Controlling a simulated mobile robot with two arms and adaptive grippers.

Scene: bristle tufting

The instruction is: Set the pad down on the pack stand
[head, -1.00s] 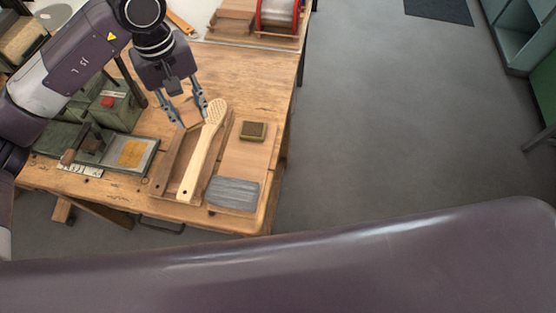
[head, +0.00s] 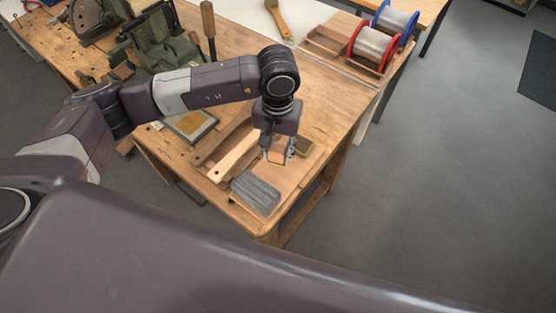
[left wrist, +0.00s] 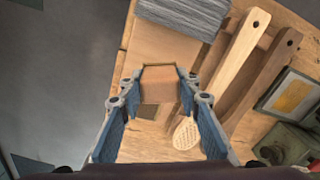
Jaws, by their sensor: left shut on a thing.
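The pad (left wrist: 160,88) is a small brown block. My left gripper (head: 277,156) is shut on it, and in the left wrist view the pad sits between the two blue-grey fingers. The pack stand appears to be the light wooden board (head: 291,178) at the table's near corner. A grey bristle bundle (head: 255,192) lies on its near end, and a small olive-brown block (head: 304,147) sits toward its far end. The gripper holds the pad over this board; I cannot tell whether they touch. My right gripper is not in view.
A pale wooden brush body (left wrist: 240,65) with a holed head lies beside the board in a wooden holder. A framed tray (head: 190,125) and green machine (head: 160,45) stand left. Red and blue spools (head: 375,48) stand at the back. Open floor lies right.

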